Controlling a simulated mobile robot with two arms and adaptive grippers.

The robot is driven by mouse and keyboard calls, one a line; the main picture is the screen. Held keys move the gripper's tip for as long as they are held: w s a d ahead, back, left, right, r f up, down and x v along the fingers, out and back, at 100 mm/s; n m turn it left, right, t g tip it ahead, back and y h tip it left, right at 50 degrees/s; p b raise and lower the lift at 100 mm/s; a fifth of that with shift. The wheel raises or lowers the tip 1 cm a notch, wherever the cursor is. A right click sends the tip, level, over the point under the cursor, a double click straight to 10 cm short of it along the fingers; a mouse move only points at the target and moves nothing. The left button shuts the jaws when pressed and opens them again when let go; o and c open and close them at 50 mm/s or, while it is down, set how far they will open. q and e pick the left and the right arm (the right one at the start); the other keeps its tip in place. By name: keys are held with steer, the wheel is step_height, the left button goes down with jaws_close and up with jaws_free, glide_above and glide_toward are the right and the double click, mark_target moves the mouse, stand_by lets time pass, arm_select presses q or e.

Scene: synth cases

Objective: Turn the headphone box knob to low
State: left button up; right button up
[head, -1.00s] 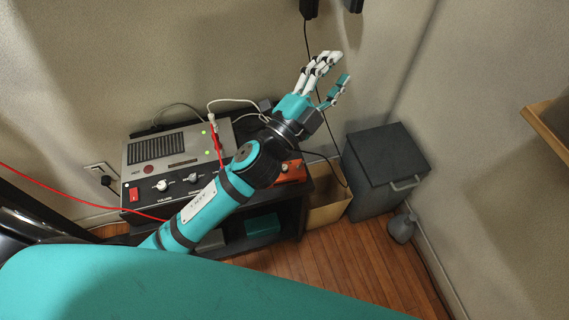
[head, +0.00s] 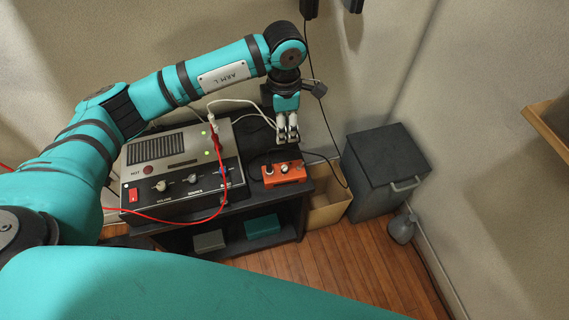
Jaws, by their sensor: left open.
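A small orange box (head: 291,174), which I take to be the headphone box, sits on the right end of the dark shelf top. Small knobs show on its top; their settings are too small to read. My left gripper (head: 288,137) points down just behind and above the orange box, its pale fingers apart and empty. It appears clear of the knobs. My right gripper is not in view.
A grey unit (head: 150,150) with knobs, a red switch and green lights stands left of the orange box. A red cable (head: 190,222) loops across its front, and white cables rise behind. A cardboard box (head: 327,205) and dark bin (head: 385,165) stand at right.

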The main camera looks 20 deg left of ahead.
mark_target(285, 167)
arm_select(q)
step_height(285, 167, down, 17)
steer(key=shift+d+r, duration=0.1)
stand_by(0.3)
jaws_close()
